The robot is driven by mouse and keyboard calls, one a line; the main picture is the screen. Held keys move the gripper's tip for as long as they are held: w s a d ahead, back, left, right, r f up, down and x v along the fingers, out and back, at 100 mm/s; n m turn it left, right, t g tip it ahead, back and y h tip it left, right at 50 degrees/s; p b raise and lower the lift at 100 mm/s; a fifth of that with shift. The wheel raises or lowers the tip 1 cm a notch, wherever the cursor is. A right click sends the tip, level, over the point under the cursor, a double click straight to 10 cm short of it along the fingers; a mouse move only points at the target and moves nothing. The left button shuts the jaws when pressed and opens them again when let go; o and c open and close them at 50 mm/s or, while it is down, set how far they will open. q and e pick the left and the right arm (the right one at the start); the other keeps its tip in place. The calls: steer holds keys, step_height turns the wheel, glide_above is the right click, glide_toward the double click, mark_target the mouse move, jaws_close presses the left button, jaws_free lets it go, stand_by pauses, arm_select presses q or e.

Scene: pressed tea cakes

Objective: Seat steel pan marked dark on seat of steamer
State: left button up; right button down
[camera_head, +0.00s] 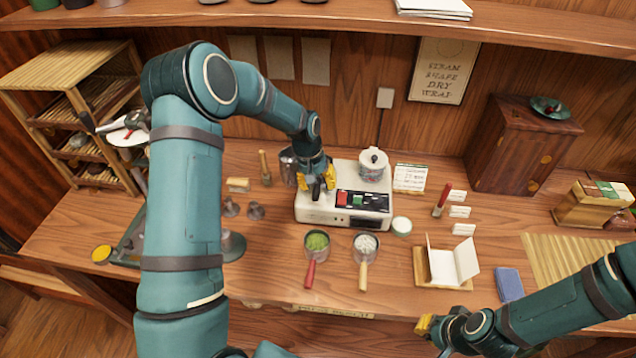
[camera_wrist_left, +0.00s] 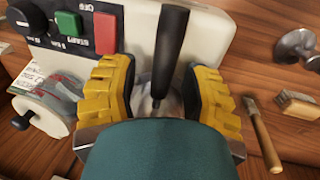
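The white steamer (camera_head: 318,212) stands mid-table with its control panel facing up; its body also fills the top of the left wrist view (camera_wrist_left: 215,35). My left gripper (camera_head: 318,183) is over the steamer's left part, fingers pointing down. In the left wrist view its yellow fingers (camera_wrist_left: 163,95) stand apart on either side of a dark handle (camera_wrist_left: 171,45), with gaps visible. Shiny metal at the handle's base is probably the dark-marked pan; its bowl and the seat are mostly hidden, so I cannot tell whether it is seated. My right gripper (camera_head: 424,326) is low at the front right; its opening is unclear.
A lidded white pot (camera_head: 372,166) stands at the steamer's right rear. Pans with green (camera_head: 317,243) and white contents (camera_head: 365,245) lie in front. A folded white card (camera_head: 455,262), blue cloth (camera_head: 508,284) and wooden cabinet (camera_head: 520,145) are to the right.

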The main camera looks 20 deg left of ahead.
arm_select(q)
step_height(320, 180, up, 12)
steer(key=a, duration=0.2)
steer(key=shift+s, duration=0.4)
steer(key=shift+f, duration=0.1)
